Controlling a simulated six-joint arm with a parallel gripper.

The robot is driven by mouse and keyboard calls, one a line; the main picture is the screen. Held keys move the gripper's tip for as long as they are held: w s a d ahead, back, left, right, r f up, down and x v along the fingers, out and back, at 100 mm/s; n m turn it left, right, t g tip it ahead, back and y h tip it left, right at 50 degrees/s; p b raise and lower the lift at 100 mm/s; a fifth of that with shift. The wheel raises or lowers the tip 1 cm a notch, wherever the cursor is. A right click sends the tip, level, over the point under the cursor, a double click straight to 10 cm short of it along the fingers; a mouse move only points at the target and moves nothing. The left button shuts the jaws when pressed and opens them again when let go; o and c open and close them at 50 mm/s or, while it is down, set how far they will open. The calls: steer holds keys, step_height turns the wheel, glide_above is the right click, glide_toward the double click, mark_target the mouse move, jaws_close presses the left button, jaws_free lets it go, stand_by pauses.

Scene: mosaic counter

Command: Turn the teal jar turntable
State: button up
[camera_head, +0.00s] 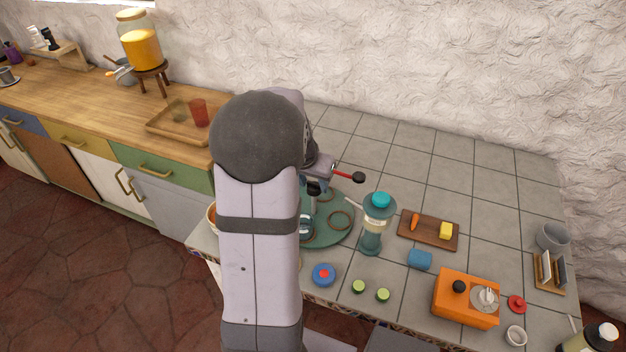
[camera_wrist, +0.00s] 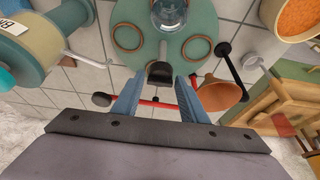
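The teal turntable (camera_head: 338,238) is a flat round disc on the tiled counter, partly hidden behind my arm in the head view. In the wrist view the turntable (camera_wrist: 205,22) carries brown rings and a clear glass jar (camera_wrist: 168,12). A dark knob (camera_wrist: 160,73) shows at its near edge. My gripper (camera_wrist: 159,84) is open, with one blue-grey finger on each side of the knob's position in the picture. Gaps show between the knob and both fingers, and I see no grip on it. In the head view the fingertips are mostly hidden by my arm.
A red rod with dark ends (camera_head: 348,175) lies close by my gripper. A teal-lidded dispenser (camera_head: 373,228) stands right of the turntable. A cutting board (camera_head: 430,242), a blue object (camera_head: 420,259) and an orange box (camera_head: 465,298) are farther right. The back tiles are clear.

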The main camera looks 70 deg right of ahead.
jaws_close()
steer(key=shift+w+f+m+b, duration=0.1)
steer(key=shift+f+m+b, duration=0.25)
steer(key=shift+b, duration=0.6)
steer(key=shift+d+m+g+b, duration=0.1)
steer(key=shift+m+g+b, duration=0.45)
steer(key=shift+b, duration=0.65)
steer(key=m+b, duration=0.2)
steer(key=shift+r+m+g, duration=0.25)
steer(key=shift+m+g, duration=0.05)
steer(key=shift+g, duration=0.05)
jaws_free()
